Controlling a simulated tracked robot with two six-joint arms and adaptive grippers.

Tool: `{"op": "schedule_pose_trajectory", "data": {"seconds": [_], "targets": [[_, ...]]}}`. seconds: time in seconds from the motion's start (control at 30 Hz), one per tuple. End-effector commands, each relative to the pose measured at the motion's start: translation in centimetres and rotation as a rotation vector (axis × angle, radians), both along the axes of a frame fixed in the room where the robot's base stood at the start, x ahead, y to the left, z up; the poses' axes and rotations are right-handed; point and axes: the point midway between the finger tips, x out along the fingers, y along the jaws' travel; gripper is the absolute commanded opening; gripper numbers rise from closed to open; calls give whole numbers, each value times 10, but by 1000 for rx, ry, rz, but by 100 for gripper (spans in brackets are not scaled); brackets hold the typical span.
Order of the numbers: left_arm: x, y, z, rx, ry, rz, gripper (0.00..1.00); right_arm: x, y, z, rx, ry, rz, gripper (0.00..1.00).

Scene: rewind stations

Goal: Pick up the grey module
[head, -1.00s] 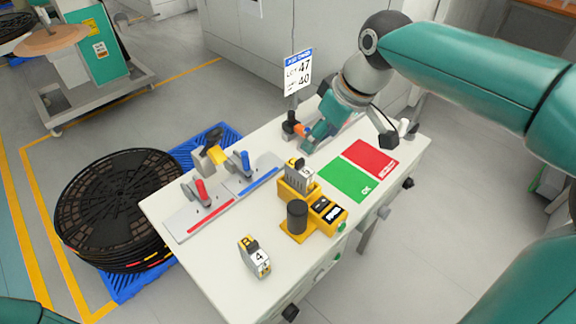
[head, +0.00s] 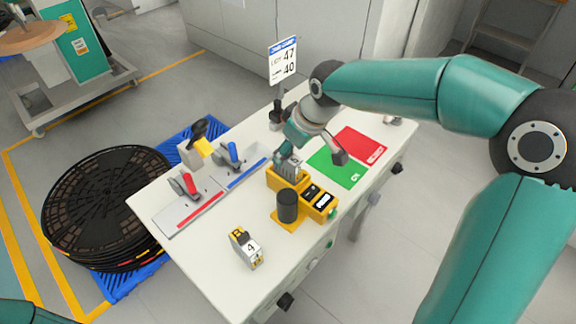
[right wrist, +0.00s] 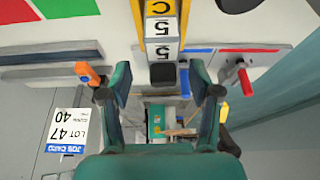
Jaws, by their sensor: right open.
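A grey module (head: 288,167) stands in a yellow holder (head: 283,184) on the white table. My right gripper (head: 289,156) is right over it and hides part of it. In the right wrist view the module's labels marked 5 (right wrist: 162,27) show at top centre, with a dark end (right wrist: 161,76) between the open fingers (right wrist: 160,84). Whether the fingers touch it I cannot tell. A second grey-and-yellow module marked 4 (head: 247,248) stands apart on the near part of the table. My left gripper is not in view.
A black cylinder (head: 288,206) on a yellow base stands just in front of the holder. Green (head: 334,167) and red (head: 361,145) pads lie to the right. Red (head: 184,186) and blue (head: 233,156) levers stand left. A sign (head: 283,60) rises at the back.

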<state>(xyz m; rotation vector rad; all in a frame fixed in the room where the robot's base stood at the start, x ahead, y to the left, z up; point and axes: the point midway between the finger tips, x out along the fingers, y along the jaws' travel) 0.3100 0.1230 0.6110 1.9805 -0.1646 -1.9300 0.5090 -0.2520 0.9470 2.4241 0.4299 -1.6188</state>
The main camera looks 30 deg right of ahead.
Motion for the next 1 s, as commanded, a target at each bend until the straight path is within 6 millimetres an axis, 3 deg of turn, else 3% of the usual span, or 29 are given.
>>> {"op": "schedule_pose_trajectory", "data": {"seconds": [0.23,0.53,0.9,1.0], "targets": [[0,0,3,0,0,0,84,10,7,-32,1,3,1,62],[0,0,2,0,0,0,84,12,8,-36,1,0,0,62],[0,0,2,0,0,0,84,12,8,-36,1,0,0,1],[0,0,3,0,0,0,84,12,8,-35,0,-1,0,0]]}}
